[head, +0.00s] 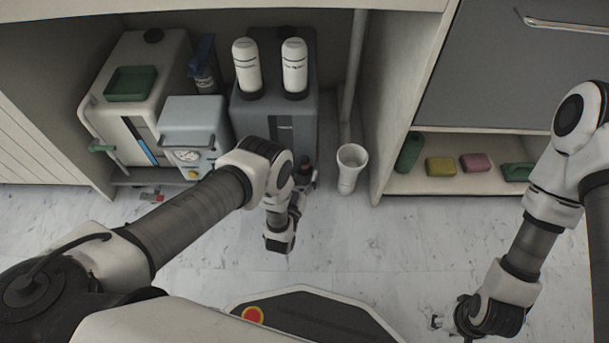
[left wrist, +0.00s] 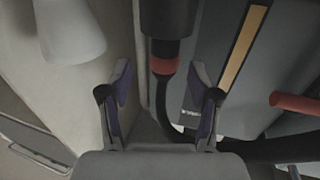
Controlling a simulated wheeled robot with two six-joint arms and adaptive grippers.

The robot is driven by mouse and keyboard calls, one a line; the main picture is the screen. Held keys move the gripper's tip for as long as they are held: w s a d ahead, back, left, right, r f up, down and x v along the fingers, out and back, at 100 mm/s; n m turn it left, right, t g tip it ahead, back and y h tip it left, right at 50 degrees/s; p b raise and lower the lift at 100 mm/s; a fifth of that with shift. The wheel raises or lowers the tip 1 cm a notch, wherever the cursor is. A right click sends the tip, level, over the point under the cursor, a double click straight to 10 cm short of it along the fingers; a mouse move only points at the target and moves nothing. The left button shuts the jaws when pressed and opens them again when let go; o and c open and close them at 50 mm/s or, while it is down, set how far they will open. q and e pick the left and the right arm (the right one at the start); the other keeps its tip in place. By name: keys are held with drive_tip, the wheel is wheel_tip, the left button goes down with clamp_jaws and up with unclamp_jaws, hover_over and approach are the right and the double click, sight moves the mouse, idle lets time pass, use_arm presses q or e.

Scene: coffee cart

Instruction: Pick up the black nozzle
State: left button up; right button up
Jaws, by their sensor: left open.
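The black nozzle (left wrist: 166,22), a dark cylinder with a red ring at one end, shows at the top middle of the left wrist view. A black hose runs on past the ring. In the head view a small part of the nozzle (head: 306,164) shows in front of the grey machine, beside my left wrist. My left gripper (left wrist: 158,68) is open, with its fingertips on either side of the red ring. I cannot tell whether either finger touches it. My right gripper (head: 438,321) is low at the right of the head view, away from the nozzle; its jaw state is unclear.
A white cup-shaped container (head: 349,168) stands right of the nozzle, near a vertical pipe (head: 354,75). The dark grey machine (head: 262,115) carries two white bottles (head: 246,68). A shelf at right holds a yellow sponge (head: 440,167) and a pink sponge (head: 475,162). Floor in front is mostly clear.

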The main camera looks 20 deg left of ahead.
sight(303, 167)
use_arm(q)
drive_tip(key=w, duration=0.1)
drive_tip(key=w+b, duration=0.2)
drive_tip(key=w, duration=0.1)
drive_tip(key=shift+w+a+f, duration=0.1)
drive_tip(key=shift+a+f, duration=0.2)
drive_tip(key=shift+f, duration=0.05)
drive_tip(key=shift+w+r, duration=0.1)
drive_tip(key=shift+r, duration=0.05)
clamp_jaws()
drive_tip(key=shift+r, duration=0.1)
